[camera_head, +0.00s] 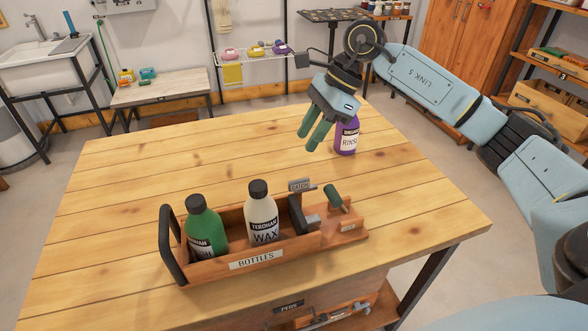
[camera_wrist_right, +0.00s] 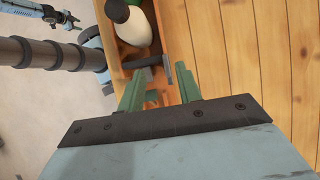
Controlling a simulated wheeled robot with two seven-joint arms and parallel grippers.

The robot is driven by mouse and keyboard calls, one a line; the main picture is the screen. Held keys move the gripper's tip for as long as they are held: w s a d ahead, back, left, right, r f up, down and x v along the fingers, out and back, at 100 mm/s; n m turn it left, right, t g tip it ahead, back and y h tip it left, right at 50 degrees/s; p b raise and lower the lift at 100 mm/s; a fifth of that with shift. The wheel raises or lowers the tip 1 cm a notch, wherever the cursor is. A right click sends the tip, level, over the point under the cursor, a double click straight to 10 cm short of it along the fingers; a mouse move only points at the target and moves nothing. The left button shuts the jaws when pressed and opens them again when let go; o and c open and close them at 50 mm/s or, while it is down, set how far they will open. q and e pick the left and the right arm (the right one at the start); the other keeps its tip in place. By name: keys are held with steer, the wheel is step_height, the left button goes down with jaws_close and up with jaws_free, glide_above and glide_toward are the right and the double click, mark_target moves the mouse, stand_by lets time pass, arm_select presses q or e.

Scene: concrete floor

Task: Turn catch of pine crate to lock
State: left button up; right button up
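The pine crate (camera_head: 215,268), labelled "BOTTLES", stands on the wooden table with a green bottle (camera_head: 205,230) and a white "WAX" bottle (camera_head: 262,215) in it. At its right end is the catch, with a green handle (camera_head: 335,197) and a grey "CATCH" tag (camera_head: 300,185). The handle leans over a small wooden block. My right gripper (camera_head: 313,135) is above the table, behind and above the catch, its two green fingers apart and empty. In the right wrist view its fingers (camera_wrist_right: 158,92) point toward the crate end (camera_wrist_right: 178,45). My left gripper seems to show small in that view (camera_wrist_right: 68,20); its fingers are unclear.
A purple "RINSE" bottle (camera_head: 347,138) stands on the table (camera_head: 130,190) beyond my right gripper. The crate has black upright handles at both ends, the left one (camera_head: 172,245) tall. A low shelf with tools (camera_head: 330,315) lies under the front edge.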

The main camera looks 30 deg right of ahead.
mark_target(298, 180)
steer(key=shift+h, duration=0.7)
steer(key=x, duration=0.4)
steer(key=d+x, duration=0.1)
steer(key=x, duration=0.2)
steer(key=d+f+x, duration=0.1)
steer(key=x, duration=0.3)
steer(key=shift+s+f, duration=0.2)
steer(key=shift+f, duration=0.1)
steer(key=shift+c, duration=0.2)
jaws_close()
